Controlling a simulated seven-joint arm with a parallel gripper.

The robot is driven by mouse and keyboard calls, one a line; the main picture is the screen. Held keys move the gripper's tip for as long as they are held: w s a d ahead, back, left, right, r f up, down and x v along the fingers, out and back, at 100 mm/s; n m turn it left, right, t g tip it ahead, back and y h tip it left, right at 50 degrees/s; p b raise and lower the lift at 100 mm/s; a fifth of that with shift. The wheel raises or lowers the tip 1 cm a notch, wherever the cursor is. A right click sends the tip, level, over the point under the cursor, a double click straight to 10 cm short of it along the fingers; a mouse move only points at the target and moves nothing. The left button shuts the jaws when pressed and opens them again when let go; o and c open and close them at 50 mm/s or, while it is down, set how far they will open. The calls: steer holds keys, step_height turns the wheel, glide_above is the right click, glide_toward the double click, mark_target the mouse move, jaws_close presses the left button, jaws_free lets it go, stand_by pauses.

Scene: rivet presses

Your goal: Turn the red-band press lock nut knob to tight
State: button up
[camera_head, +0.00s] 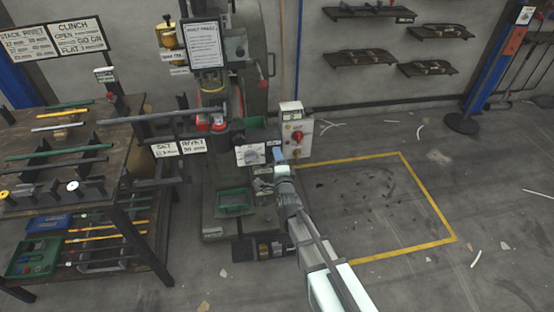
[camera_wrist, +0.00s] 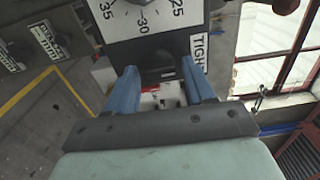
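The press (camera_head: 232,75) stands left of centre in the head view, with red parts low on its column. A white dial plate (camera_head: 250,155) faces out at its front. In the wrist view, the dial plate (camera_wrist: 140,15) shows 35, 30 and 25 at the top edge. A white TIGHT label (camera_wrist: 198,48) is beside it. My gripper (camera_head: 277,155) is just right of the dial plate. In the wrist view, its blue fingers (camera_wrist: 161,75) are spread apart below the dial, with nothing visibly held between them.
A control box (camera_head: 295,133) with a red knob stands behind my gripper. A workbench (camera_head: 75,150) with rods and tools is at the left. A green tray (camera_head: 234,202) sits low at the press. The yellow-marked floor area (camera_head: 375,205) on the right is clear of large objects.

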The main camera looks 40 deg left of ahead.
steer(key=shift+o, duration=0.8)
steer(key=shift+s+d, duration=0.1)
steer(key=v, duration=1.3)
steer(key=shift+s+d, duration=0.2)
